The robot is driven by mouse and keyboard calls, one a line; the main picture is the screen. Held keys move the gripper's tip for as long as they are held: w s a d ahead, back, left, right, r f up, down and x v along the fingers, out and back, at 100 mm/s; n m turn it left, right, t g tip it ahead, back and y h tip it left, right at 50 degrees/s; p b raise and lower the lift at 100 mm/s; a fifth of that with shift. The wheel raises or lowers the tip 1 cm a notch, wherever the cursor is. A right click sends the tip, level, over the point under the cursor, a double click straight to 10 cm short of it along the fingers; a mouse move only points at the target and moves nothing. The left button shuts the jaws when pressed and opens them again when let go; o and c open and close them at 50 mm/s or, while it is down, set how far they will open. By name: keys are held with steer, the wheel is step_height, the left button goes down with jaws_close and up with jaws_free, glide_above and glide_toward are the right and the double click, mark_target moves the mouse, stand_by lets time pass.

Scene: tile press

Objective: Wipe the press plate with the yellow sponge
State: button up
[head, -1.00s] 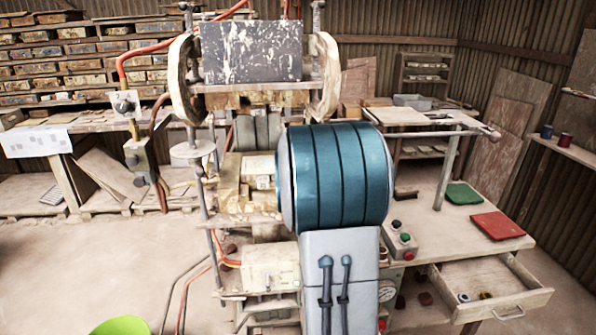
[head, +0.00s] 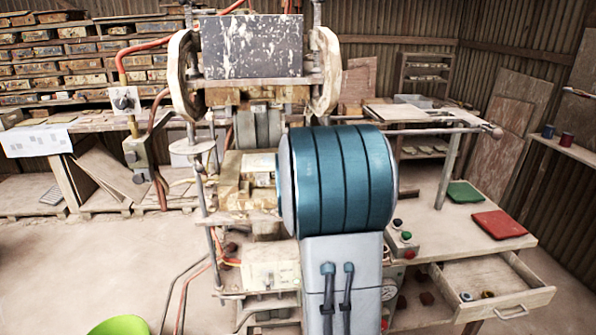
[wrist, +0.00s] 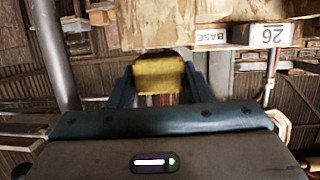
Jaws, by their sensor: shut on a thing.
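The yellow sponge (wrist: 158,74) is held between the fingers of my gripper (wrist: 160,88) in the wrist view. The gripper is shut on it. In the head view my arm hides the gripper and the sponge. A dark plate with white splotches (head: 252,46) is on the upper part of the press, facing me; it looks like the press plate. I cannot tell from these views whether the sponge touches any surface.
A pale beam labelled BASE and 26 (wrist: 240,36) crosses the upper right of the wrist view. Right of the press is a workbench with a green pad (head: 464,193), a red pad (head: 499,224) and an open drawer (head: 492,285).

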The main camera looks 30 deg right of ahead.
steer(key=shift+f+b, duration=0.45)
steer(key=shift+b, duration=0.1)
stand_by(0.6)
steer(key=shift+w+d, duration=0.15)
steer(key=shift+w, duration=0.05)
steer(key=shift+w+d+b, duration=0.2)
steer(key=shift+w+b, duration=0.1)
steer(key=shift+w, duration=0.1)
steer(key=shift+w, duration=0.1)
steer(key=shift+w+d, duration=0.3)
steer(key=shift+w, duration=0.25)
steer(key=shift+w+d+b, duration=0.3)
steer(key=shift+w+b, duration=0.15)
steer(key=shift+w, duration=0.15)
steer(key=shift+w, duration=0.1)
